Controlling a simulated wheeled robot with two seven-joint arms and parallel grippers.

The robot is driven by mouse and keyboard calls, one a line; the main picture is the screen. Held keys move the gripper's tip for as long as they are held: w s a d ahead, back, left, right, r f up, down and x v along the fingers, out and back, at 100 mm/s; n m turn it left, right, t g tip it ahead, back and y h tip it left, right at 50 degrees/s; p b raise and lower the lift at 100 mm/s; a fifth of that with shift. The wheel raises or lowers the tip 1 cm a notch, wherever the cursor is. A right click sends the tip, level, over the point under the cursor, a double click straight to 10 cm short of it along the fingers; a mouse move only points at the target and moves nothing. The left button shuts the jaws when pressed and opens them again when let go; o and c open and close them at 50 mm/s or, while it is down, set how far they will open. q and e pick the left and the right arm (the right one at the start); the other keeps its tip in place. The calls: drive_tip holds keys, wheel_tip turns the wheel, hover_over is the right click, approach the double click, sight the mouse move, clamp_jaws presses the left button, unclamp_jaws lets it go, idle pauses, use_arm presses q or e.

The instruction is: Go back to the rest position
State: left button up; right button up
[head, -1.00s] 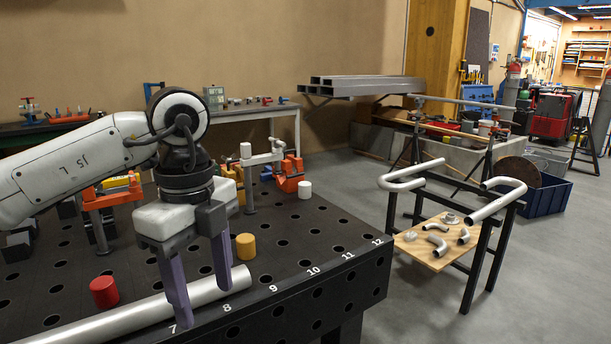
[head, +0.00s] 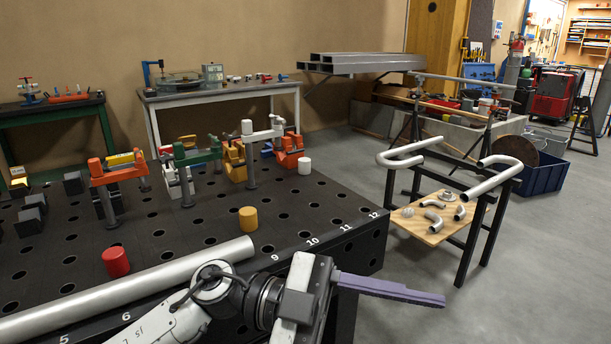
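My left gripper (head: 390,289) is low in the head view, just past the table's front edge, with its purple fingers pointing right. The fingers overlap from this side, so I cannot tell whether they are apart; nothing shows at their tips. My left arm comes in from the bottom edge. A long silver pipe (head: 150,282) lies along the front of the black welding table (head: 330,238), apart from the gripper fingers. My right gripper is out of view.
A red cylinder (head: 116,262), a yellow cylinder (head: 248,219) and a white cylinder (head: 304,166) stand on the table. Clamps (head: 118,176) stand further back.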

use_arm(q)
drive_tip(key=w+a+n+t+h, duration=0.45)
drive_tip(key=w+n+t, duration=0.35)
drive_tip(key=n+t, duration=0.45)
drive_tip(key=w+a+f+n+t+y, duration=0.2)
drive_tip(key=a+f+n+t+y, duration=0.3)
drive_tip(key=f+y, duration=0.15)
drive_tip(key=w+a+f+n+t+y, duration=0.2)
drive_tip(key=a+f+n+t+y, duration=0.35)
drive_tip(key=f, duration=0.25)
drive_tip(key=s+a+f+n+g+y, duration=0.1)
drive_tip(key=s+a+f+g+y, duration=0.1)
drive_tip(key=s+a+f, duration=0.2)
drive_tip(key=s+a+f+n+g+y+p, duration=0.1)
drive_tip(key=s+a+f+g+y, duration=0.2)
drive_tip(key=s+f, duration=0.5)
drive_tip(key=s+a+f+n+g+y, duration=0.1)
drive_tip(key=s+f, duration=0.5)
drive_tip(key=f, duration=0.8)
drive_tip(key=a+g+y, duration=0.1)
drive_tip(key=a+g, duration=0.1)
drive_tip(key=a, duration=0.1)
drive_tip(key=shift+s+a+n, duration=0.3)
drive_tip(key=shift+s+a, duration=0.1)
drive_tip(key=shift+c, duration=0.3)
